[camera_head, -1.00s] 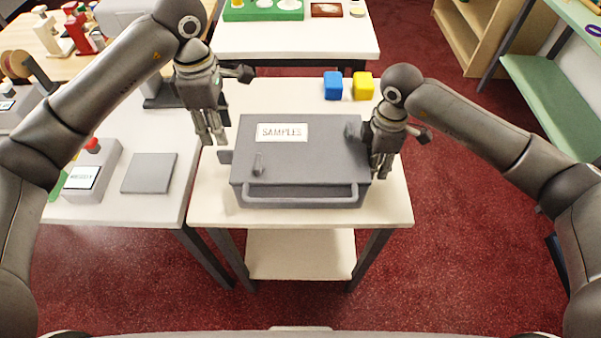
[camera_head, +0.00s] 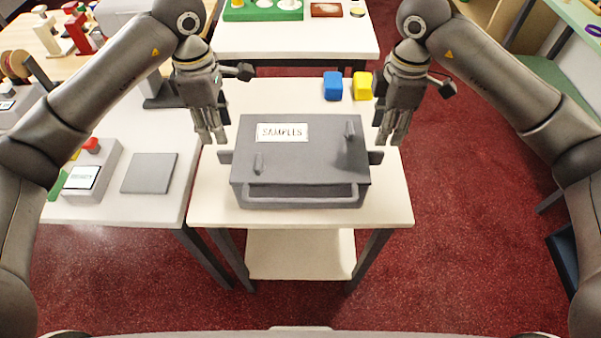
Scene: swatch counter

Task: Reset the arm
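My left gripper (camera_head: 213,138) hangs fingers down above the left side of the grey box, next to its left side handle. My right gripper (camera_head: 389,139) hangs fingers down at the right side of the box, near its right side handle, in a nearly mirrored pose. Neither gripper shows anything between its fingers. The fingers of each are close together, and I cannot tell whether they are open or shut. The grey box (camera_head: 300,160) has a SAMPLES label, two small upright pegs on top and a bar handle along its front.
The box stands on a cream table (camera_head: 385,205). A grey plate (camera_head: 149,173) and a device with a red button (camera_head: 92,165) are on the left table.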

